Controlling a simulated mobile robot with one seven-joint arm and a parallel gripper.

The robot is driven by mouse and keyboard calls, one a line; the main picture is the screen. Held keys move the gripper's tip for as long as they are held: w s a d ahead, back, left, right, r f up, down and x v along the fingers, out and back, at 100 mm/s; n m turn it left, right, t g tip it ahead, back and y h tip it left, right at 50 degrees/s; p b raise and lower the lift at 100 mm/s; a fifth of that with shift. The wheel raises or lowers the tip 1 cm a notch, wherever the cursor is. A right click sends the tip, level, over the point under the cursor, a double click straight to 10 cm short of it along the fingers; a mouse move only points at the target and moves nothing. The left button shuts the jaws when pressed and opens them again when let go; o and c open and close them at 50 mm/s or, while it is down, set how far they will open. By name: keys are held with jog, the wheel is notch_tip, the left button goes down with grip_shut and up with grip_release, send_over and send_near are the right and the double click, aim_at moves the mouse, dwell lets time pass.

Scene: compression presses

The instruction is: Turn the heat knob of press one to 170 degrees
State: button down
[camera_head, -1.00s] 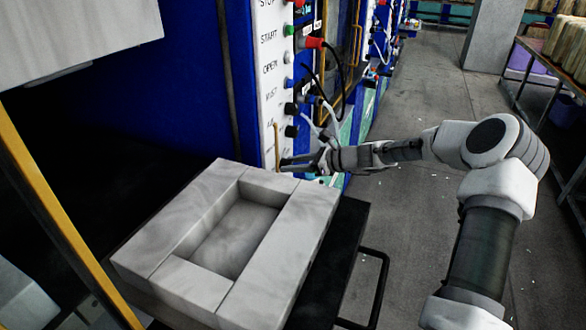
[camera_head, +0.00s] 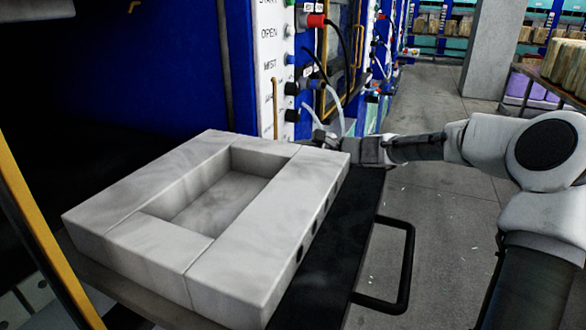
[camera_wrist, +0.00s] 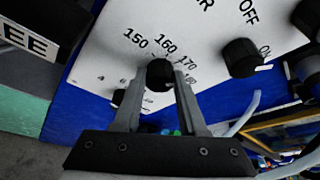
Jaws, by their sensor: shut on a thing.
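The heat knob (camera_wrist: 161,74) is small, round and black, on a white panel (camera_wrist: 115,58) in the wrist view. Numbers 150, 160, 170 and 180 run in an arc above and to the right of it. My gripper (camera_wrist: 160,82) has one finger on each side of the knob and is shut on it. I cannot make out a pointer mark, so its setting is unclear. In the head view my gripper (camera_head: 320,138) is at the lower end of the white control strip (camera_head: 270,72), its tips partly hidden behind the pale mould block.
A black ON/OFF knob (camera_wrist: 242,58) sits right of the heat knob. The pale mould block (camera_head: 120,235) fills the head view's lower left, on a black plate with a handle (camera_head: 408,262). Cables (camera_head: 338,105) hang near my gripper. Grey floor (camera_head: 425,215) is open to the right.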

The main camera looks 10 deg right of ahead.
jog(key=shift+n+t+b, duration=0.3)
jog(key=shift+n+b, duration=0.1)
jog(key=shift+b, duration=0.95)
jog(key=shift+c, duration=2.3)
grip_release()
jog(key=shift+s, duration=0.1)
jog(key=p+v, duration=0.2)
jog(key=v, duration=1.5)
jog(key=shift+s+r, duration=0.15)
